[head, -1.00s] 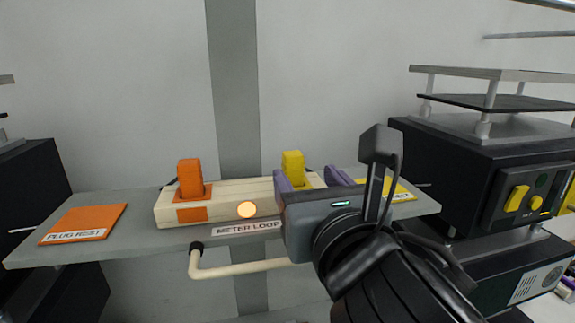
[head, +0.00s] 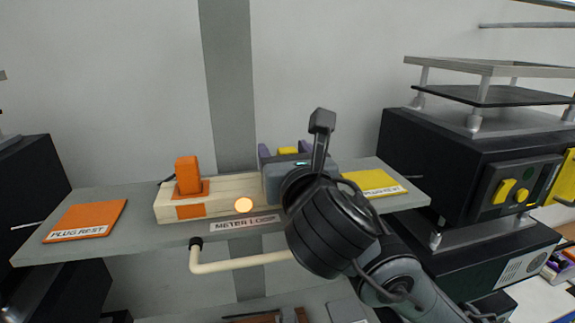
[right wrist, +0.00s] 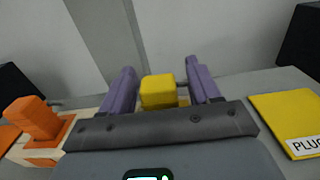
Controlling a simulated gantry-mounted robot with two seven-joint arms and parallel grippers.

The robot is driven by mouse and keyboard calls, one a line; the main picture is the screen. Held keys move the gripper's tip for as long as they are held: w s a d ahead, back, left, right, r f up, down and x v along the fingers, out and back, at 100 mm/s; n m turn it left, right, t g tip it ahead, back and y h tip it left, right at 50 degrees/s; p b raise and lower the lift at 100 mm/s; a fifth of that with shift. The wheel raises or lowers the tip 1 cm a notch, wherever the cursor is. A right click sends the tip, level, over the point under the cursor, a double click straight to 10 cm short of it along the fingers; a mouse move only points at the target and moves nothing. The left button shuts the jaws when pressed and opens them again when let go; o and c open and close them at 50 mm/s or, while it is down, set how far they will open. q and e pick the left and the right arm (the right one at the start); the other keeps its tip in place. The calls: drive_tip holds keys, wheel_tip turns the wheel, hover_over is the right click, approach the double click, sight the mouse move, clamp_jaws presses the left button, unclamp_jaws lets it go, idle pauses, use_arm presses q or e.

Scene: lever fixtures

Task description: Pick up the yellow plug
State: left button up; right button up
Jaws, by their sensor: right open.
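The yellow plug (head: 288,151) stands upright at the right end of the cream METER LOOP block (head: 222,201). In the head view my right gripper (head: 284,152) hides most of it. In the right wrist view the yellow plug (right wrist: 158,91) is between the two purple fingers of my right gripper (right wrist: 163,84), with a gap on each side. The right gripper is open. My left gripper is not in view.
An orange plug (head: 188,176) stands at the block's left end. An orange PLUG REST pad (head: 85,218) lies at the shelf's left, a yellow pad (head: 374,182) at its right. A cream rail (head: 240,263) runs along the front. A black cabinet (head: 480,150) stands at right.

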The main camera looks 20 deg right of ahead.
drive_tip(key=shift+w, duration=0.1)
drive_tip(key=shift+c, duration=0.2)
drive_tip(key=c, duration=1)
